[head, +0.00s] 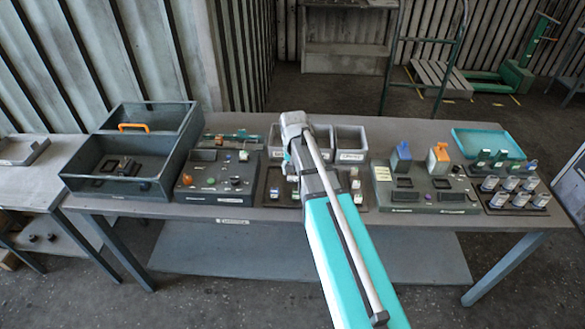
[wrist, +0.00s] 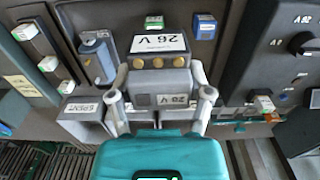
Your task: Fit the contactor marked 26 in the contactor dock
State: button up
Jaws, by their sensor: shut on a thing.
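My gripper (wrist: 160,98) is shut on a grey contactor (wrist: 158,77) in the wrist view. Its white top label and its front plate both read 26 V, and three brass terminals show between them. The fingers grip it from both sides. The tray of parts (wrist: 130,12) shows beyond it. In the head view my arm hides the held contactor, and the teal gripper (head: 286,161) shows only partly, over the middle of the table. I cannot tell which fixture is the contactor dock.
A knobbed panel (head: 215,196) stands left of the parts tray (head: 268,203), and a socketed panel (head: 425,207) right. Open bins (head: 350,138) stand behind; one reads SPENT (wrist: 82,108) in the wrist view. A dark crate (head: 155,190) is at left, a canister rack (head: 515,210) at right.

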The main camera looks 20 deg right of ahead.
dwell(0.5)
notch_tip(320, 180, up, 3)
jog(key=p, duration=0.3)
jog(key=shift+r, duration=0.1)
jog(key=shift+d, duration=0.15)
dwell(0.4)
